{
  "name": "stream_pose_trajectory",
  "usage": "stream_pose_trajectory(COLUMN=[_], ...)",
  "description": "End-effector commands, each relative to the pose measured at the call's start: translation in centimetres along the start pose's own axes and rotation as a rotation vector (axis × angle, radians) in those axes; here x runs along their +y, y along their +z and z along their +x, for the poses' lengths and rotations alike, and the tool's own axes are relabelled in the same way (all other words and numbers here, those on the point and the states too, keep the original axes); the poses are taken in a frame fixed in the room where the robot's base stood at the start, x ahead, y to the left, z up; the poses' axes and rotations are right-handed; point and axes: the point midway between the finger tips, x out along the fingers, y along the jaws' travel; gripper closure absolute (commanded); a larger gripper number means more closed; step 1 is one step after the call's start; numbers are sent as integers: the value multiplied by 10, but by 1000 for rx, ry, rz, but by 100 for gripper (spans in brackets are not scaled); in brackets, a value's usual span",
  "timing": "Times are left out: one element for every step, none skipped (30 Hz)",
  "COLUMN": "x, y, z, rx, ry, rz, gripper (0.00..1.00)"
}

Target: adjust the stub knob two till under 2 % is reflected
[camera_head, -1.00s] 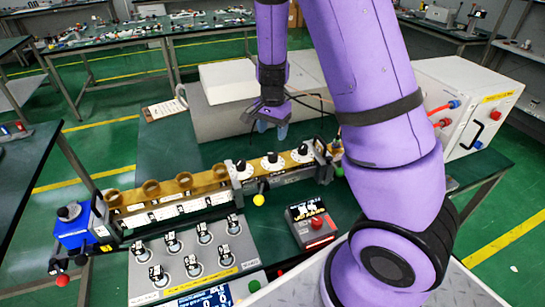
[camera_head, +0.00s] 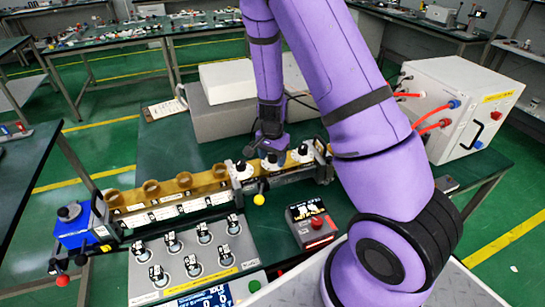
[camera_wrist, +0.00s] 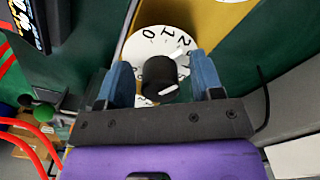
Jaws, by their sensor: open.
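Three black stub knobs on white dials stand in a row on the brass waveguide (camera_head: 213,178). The middle knob (camera_head: 270,159) is under my gripper (camera_head: 268,146) in the head view, partly hidden by it. In the wrist view, a black knob (camera_wrist: 160,78) with a white pointer line sits on a numbered white dial (camera_wrist: 150,42). The blue fingers of my gripper (camera_wrist: 162,72) stand apart on either side of it; contact cannot be told. The left knob (camera_head: 241,166) and right knob (camera_head: 303,149) flank the middle one. A blue screen (camera_head: 207,298) is cut off below, its reading unclear.
A grey panel with several gauges (camera_head: 190,255) lies in front of the waveguide. A small box with a red button (camera_head: 312,223) stands to its right. A white generator box (camera_head: 465,105) with red cables stands at right. Grey and white blocks (camera_head: 228,82) are behind.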

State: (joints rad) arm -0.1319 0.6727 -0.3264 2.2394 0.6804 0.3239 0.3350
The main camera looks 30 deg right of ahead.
Motion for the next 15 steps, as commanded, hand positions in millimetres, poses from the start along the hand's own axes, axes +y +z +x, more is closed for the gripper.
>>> stream_pose_trajectory(x=[0,0,0,0,0,0,0,0,0,0,0,0,0,0,0], y=[0,0,0,0,0,0,0,0,0,0,0,0,0,0,0], z=[0,0,0,0,0,0,0,0,0,0,0,0,0,0,0], rx=[0,0,0,0,0,0,0,0,0,0,0,0,0,0,0], ry=[0,0,0,0,0,0,0,0,0,0,0,0,0,0,0], rz=[0,0,0,0,0,0,0,0,0,0,0,0,0,-1,-8], gripper=[40,40,40,40,40,49,56,63,72,79,86,89,89,89,89])
